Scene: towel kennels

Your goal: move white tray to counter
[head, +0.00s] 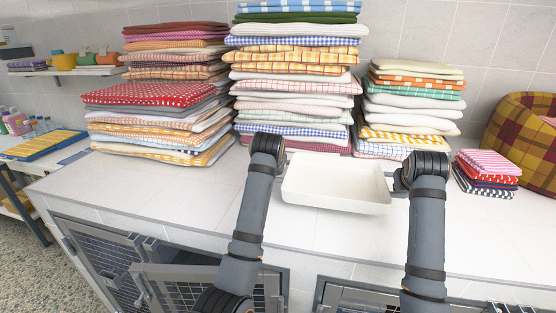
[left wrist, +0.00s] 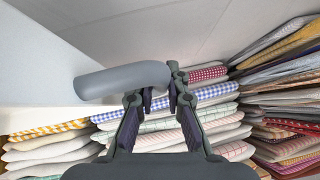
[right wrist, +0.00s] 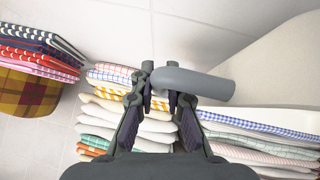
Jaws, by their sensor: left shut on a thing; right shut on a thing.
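The white tray (head: 335,183) is shallow, empty and roughly level, over the white counter (head: 225,205) in front of the towel stacks. Whether it touches the counter top I cannot tell. My left gripper (head: 283,158) is shut on the grey handle at the tray's left end; the handle (left wrist: 112,82) shows between the fingertips (left wrist: 157,92) in the left wrist view. My right gripper (head: 393,177) is shut on the handle at the right end; that handle (right wrist: 200,84) shows at the fingertips (right wrist: 157,92) in the right wrist view.
Tall folded towel stacks (head: 295,85) line the back of the counter. A small towel pile (head: 488,172) and a plaid basket (head: 520,135) stand at the right. Wire kennel doors (head: 190,285) are below the front edge. The counter's front left is clear.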

